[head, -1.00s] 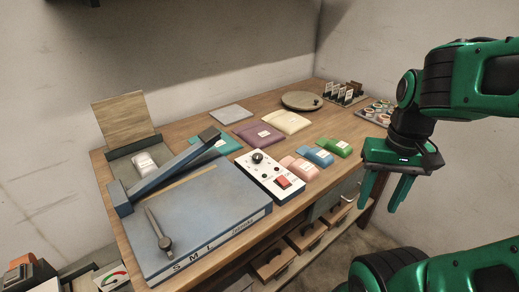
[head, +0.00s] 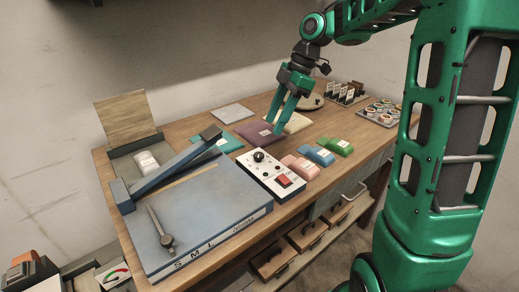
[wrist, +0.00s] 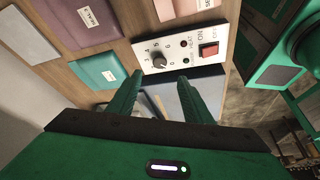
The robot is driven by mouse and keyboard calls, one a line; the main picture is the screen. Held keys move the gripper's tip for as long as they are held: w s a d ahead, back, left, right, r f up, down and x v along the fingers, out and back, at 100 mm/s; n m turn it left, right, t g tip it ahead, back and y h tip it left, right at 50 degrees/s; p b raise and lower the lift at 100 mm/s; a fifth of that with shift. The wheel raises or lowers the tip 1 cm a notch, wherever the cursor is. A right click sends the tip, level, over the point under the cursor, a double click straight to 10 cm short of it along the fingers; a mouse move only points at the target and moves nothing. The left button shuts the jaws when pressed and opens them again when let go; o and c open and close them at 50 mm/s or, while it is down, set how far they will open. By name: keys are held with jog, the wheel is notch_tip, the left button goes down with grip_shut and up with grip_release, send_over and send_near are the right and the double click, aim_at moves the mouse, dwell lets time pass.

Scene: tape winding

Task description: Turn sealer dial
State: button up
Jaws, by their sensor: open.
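The sealer's white control panel (head: 270,176) lies on the bench beside the blue-grey sealer plate (head: 200,215). Its black dial (head: 258,156) sits at the far end, with a red switch (head: 284,181) nearer the front. In the wrist view the dial (wrist: 159,63) has numbers around it, and the red switch (wrist: 208,49) is beside ON and OFF marks. My gripper (head: 283,129) is open and empty, fingers down, above the back of the bench past the dial. In the wrist view my fingertips (wrist: 159,76) show apart, near the panel's lower edge; nothing is between them.
The sealer's long lever (head: 170,165) slants up left of the panel. Purple (head: 258,134), teal (head: 229,143), pink (head: 300,167), blue (head: 321,155) and green (head: 341,146) packets lie around it. A round tray (head: 312,102) and card holder (head: 347,93) stand at the back.

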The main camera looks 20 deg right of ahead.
aim_at(259, 154)
jog(key=x, duration=1)
jog(key=shift+a+f, duration=0.2)
jog(key=shift+f, duration=0.1)
jog(key=shift+c, duration=0.7)
jog(key=c, duration=0.9)
jog(key=shift+a, duration=0.35)
jog(key=shift+d, duration=0.3)
